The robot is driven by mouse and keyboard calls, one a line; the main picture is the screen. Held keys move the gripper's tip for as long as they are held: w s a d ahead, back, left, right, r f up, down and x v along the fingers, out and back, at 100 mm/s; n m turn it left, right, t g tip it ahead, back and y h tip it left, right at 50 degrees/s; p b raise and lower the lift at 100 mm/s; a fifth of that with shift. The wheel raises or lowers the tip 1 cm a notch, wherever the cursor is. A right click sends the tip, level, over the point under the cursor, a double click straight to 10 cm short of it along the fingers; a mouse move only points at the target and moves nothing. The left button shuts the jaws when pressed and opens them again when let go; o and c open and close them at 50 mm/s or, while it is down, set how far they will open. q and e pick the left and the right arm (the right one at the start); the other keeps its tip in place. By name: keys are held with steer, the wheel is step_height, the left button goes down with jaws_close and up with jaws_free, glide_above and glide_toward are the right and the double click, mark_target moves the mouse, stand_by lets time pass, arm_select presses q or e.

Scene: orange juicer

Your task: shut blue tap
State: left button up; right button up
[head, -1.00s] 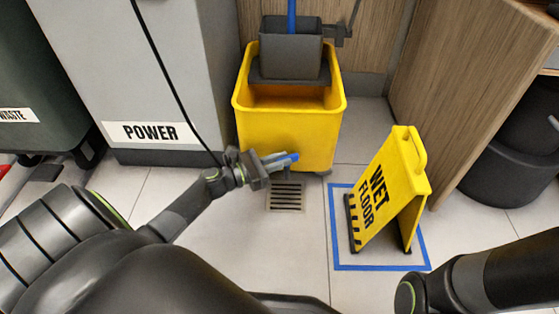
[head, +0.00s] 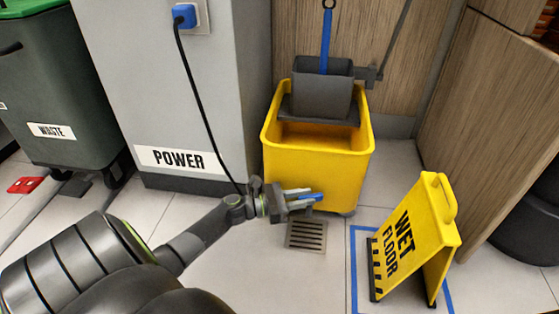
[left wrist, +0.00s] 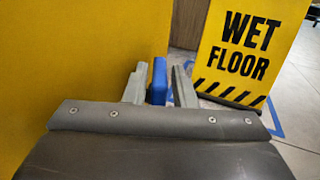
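The blue tap (head: 314,197) is low at the front of the yellow mop bucket (head: 316,170), partly hidden by my left gripper. In the left wrist view the tap (left wrist: 158,81) shows as an upright blue piece between the two grey fingers. My left gripper (head: 303,196) is around the tap, with one finger on each side. In the left wrist view a narrow gap shows between the tap and each fingertip of the gripper (left wrist: 160,72), so it looks open. My right gripper is in neither view now.
A floor drain (head: 306,236) lies below the tap. A yellow wet floor sign (head: 418,235) stands to the right inside a blue floor outline (head: 353,262). A grey power cabinet (head: 165,90) with a black cord is at the left, beside a waste bin (head: 55,100).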

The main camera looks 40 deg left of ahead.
arm_select(q)
steer(key=p+v, duration=0.6)
steer(key=v, duration=1.1)
steer(key=shift+s+p, duration=0.2)
steer(key=shift+p, duration=0.15)
steer(key=shift+a, duration=0.1)
steer(key=shift+c, duration=0.3)
